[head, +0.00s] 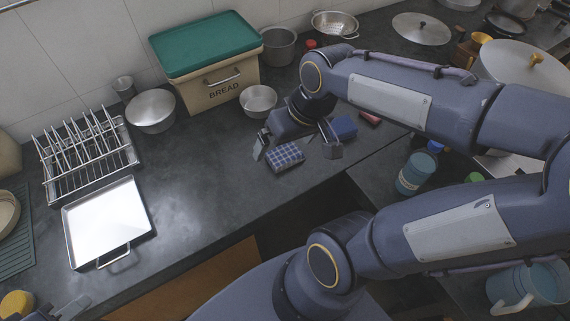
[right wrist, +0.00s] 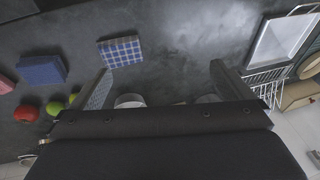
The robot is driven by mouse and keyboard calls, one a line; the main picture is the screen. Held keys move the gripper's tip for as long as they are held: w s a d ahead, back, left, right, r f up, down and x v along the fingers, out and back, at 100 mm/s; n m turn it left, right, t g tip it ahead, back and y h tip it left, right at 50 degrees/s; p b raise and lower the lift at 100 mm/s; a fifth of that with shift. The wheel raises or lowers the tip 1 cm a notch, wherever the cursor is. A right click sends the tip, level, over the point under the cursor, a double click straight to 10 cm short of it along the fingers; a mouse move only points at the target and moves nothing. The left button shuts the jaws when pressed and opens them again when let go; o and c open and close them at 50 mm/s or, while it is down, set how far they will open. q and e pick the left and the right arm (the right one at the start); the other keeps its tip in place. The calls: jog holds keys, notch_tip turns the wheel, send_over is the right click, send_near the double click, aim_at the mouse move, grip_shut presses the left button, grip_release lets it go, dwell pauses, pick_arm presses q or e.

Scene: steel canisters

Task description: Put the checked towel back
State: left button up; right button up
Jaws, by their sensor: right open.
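The checked towel (head: 285,157) is a small folded blue-and-white cloth lying flat on the dark counter near its front edge. It also shows in the right wrist view (right wrist: 120,51), beyond the fingertips and nearer the left finger. My right gripper (head: 297,147) is open and empty above the counter, its fingers on either side of the towel in the head view; I see no contact. My left gripper (head: 68,306) shows only partly at the bottom left corner, and its jaws are unclear.
A plain blue folded cloth (head: 343,128) and a red one (head: 370,118) lie right of the towel. A bread bin (head: 222,90), bowls (head: 258,100), a wire rack (head: 90,160) and a steel tray (head: 107,220) stand left and behind. The counter between tray and towel is clear.

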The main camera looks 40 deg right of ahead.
jog(key=s+a+t+y, duration=0.1)
jog(key=s+a+t, duration=0.1)
jog(key=s+a, duration=0.3)
jog(key=shift+s+r+y, duration=0.3)
jog(key=shift+s+y, duration=0.05)
jog(key=shift+y, duration=0.05)
